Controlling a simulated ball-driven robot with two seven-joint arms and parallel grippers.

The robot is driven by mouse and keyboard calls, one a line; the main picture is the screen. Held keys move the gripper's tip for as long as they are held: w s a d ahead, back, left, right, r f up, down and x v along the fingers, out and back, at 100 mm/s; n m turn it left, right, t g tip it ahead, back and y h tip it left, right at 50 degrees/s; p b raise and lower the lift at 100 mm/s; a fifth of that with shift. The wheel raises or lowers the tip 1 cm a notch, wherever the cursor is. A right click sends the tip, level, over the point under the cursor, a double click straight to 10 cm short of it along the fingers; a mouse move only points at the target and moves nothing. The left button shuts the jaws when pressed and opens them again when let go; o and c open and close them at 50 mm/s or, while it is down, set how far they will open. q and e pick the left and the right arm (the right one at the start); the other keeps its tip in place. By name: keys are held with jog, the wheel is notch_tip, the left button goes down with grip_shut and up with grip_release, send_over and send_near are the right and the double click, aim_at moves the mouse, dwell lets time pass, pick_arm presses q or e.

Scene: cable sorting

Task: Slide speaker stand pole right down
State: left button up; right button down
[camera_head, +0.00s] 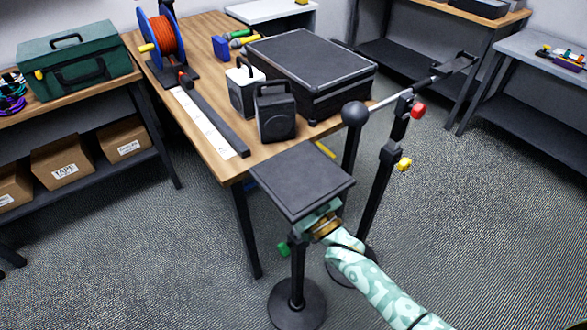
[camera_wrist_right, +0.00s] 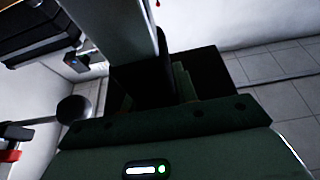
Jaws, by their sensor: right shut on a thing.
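The speaker stand stands on the floor at the front of the table in the head view. It has a square black top plate (camera_head: 300,180), a dark pole (camera_head: 297,270) with a green knob (camera_head: 283,248), and a round black base (camera_head: 297,305). My right gripper (camera_head: 316,218) comes from the lower right and is shut on the upper pole just under the plate. The plate and gripper hide that part of the pole. In the right wrist view, the dark pole (camera_wrist_right: 150,85) is between my fingers, but the view is dark. My left gripper is not in view.
A boom stand (camera_head: 375,190) with a black ball end (camera_head: 355,113), red knob and yellow knob stands close on the right. The wooden table (camera_head: 215,140) behind holds two small speakers, a black case (camera_head: 310,65) and a cable reel. Open carpet lies to the right.

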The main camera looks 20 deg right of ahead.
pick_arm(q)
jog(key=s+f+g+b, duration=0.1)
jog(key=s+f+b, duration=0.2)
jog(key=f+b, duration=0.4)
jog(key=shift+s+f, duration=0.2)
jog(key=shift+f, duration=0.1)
pick_arm(e)
notch_tip(320, 180, down, 12)
jog(key=shift+s+r, duration=0.1)
jog(key=c, duration=1.1)
grip_release()
pick_arm(q)
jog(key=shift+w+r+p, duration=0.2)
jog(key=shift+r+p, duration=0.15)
jog(key=shift+p, duration=0.1)
pick_arm(e)
jog(key=v, duration=1.6)
jog(key=shift+s, duration=0.2)
